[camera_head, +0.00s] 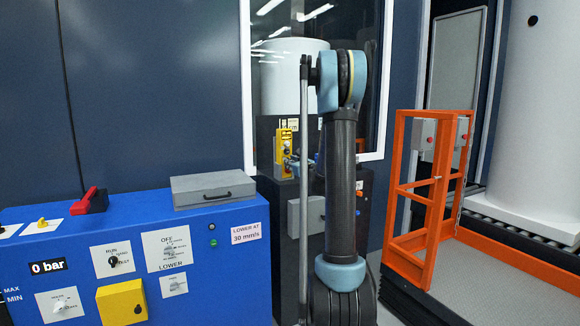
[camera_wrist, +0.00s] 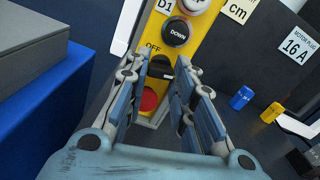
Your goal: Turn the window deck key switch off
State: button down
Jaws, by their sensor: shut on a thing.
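The yellow pendant panel (camera_head: 283,150) is mounted upright on the dark window deck, beside my arm in the head view. In the wrist view the panel (camera_wrist: 207,38) carries a black DOWN button (camera_wrist: 176,32), an OFF label, a black key switch (camera_wrist: 160,69) and a red button (camera_wrist: 148,100). My gripper (camera_wrist: 163,66) is at the panel with its fingertips on either side of the key switch, and it is shut on it. The key's exact angle is partly hidden between the fingers. In the head view my arm covers most of the gripper.
A blue console (camera_head: 195,278) with a grey lidded box (camera_head: 213,190) stands at left. An orange gate (camera_head: 409,190) stands at right. Blue (camera_wrist: 241,97) and yellow (camera_wrist: 271,112) plugs sit right of the panel. The window frame (camera_head: 247,90) rises behind.

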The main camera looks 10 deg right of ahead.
jog(key=shift+n, duration=0.4)
jog(key=c, duration=1.3)
grip_release()
jog(key=shift+c, duration=0.2)
jog(key=v, duration=1.2)
jog(key=shift+w, duration=0.1)
